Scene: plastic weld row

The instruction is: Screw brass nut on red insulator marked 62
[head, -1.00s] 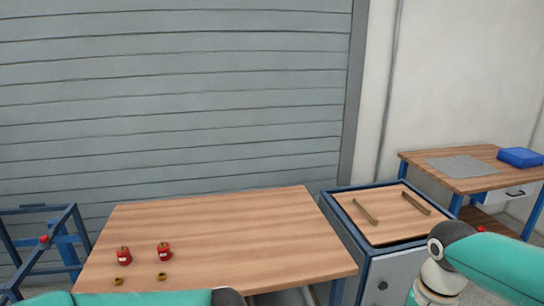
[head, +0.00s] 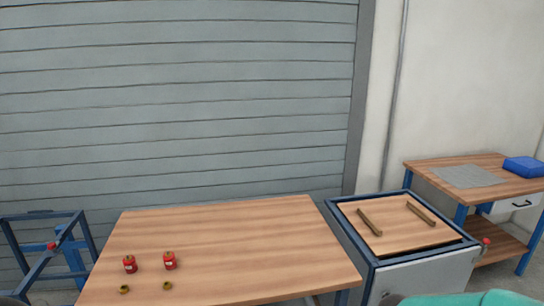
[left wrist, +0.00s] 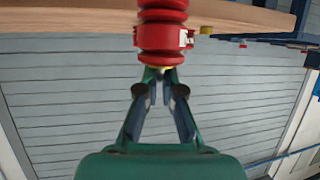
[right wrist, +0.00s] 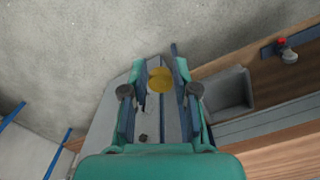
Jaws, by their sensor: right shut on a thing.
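In the left wrist view a red ribbed insulator (left wrist: 162,38) with a white label is right at my left gripper's (left wrist: 161,78) fingertips, its small brass end close to them. The label's number is unreadable, and I cannot tell whether the fingers grip it. My right gripper (right wrist: 160,82) is shut on a round brass nut (right wrist: 160,72) at its fingertips. Two red insulators, one at left (head: 130,265) and one at right (head: 170,261), stand on the wooden table (head: 240,250). A brass nut lies in front of each, left (head: 124,289) and right (head: 167,286).
A blue-framed cabinet (head: 420,275) with two wooden strips on its top stands right of the table. A second bench (head: 475,170) with a grey mat and blue box (head: 524,166) is farther right. A blue frame (head: 40,255) stands left. The table's middle and right are clear.

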